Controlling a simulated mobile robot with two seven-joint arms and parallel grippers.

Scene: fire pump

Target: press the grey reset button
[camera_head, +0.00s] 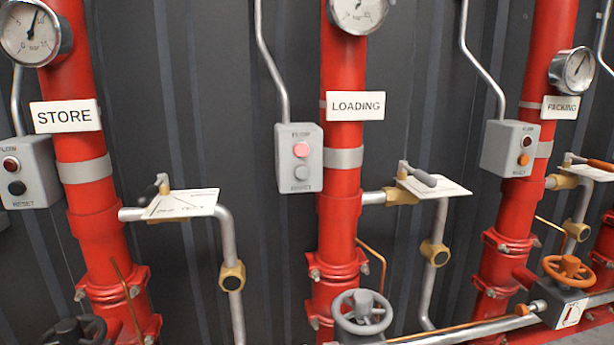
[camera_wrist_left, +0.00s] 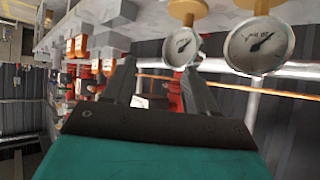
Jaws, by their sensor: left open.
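The grey reset button (camera_head: 302,173) is the lower button on the grey box (camera_head: 284,160) beside the LOADING pipe, in the middle of the head view. Above it on the same box is a lit pink-red button (camera_head: 301,150). Nothing covers the grey button. My left gripper (camera_wrist_left: 158,70) shows in the left wrist view with its two dark fingers apart and nothing between them. It is not in the head view, so its distance from the button cannot be told. My right gripper is in neither view.
The STORE box (camera_head: 39,160) has dark red and black buttons; the PACKING box (camera_head: 494,150) has dark red and orange ones. A lever valve with a white plate (camera_head: 436,187) juts out right of the LOADING pipe, another (camera_head: 180,206) at left. A grey handwheel (camera_head: 362,312) stands below.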

